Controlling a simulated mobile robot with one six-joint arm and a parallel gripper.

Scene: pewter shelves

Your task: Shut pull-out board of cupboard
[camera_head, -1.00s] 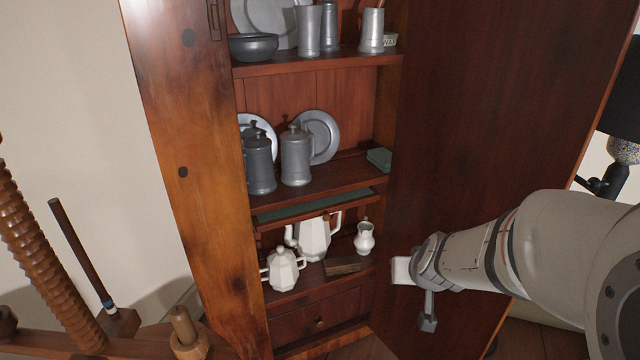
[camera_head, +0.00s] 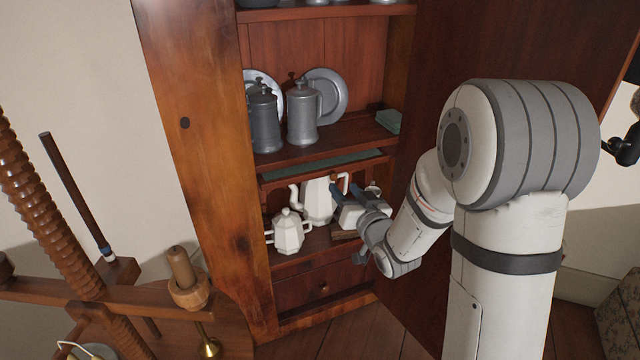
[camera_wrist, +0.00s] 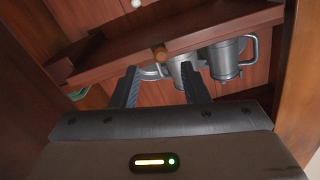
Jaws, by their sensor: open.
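The pull-out board (camera_head: 322,166) is a thin wooden board with a green top, below the tankard shelf in the cupboard (camera_head: 190,150). It sticks out a little at the front. In the wrist view, which is upside down, its reddish front edge (camera_wrist: 215,40) crosses the picture, with a small wooden knob (camera_wrist: 160,54) on it. My gripper (camera_head: 353,188) is just below and in front of the board's right half. Its two dark fingers (camera_wrist: 160,75) are apart with nothing held between them, pointing towards the board. Whether they touch it I cannot tell.
Pewter tankards (camera_head: 303,115) and plates stand on the shelf above. A white teapot (camera_head: 318,200) and sugar bowl (camera_head: 287,232) stand below, close to my gripper. The open cupboard door (camera_head: 425,130) is on the right.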

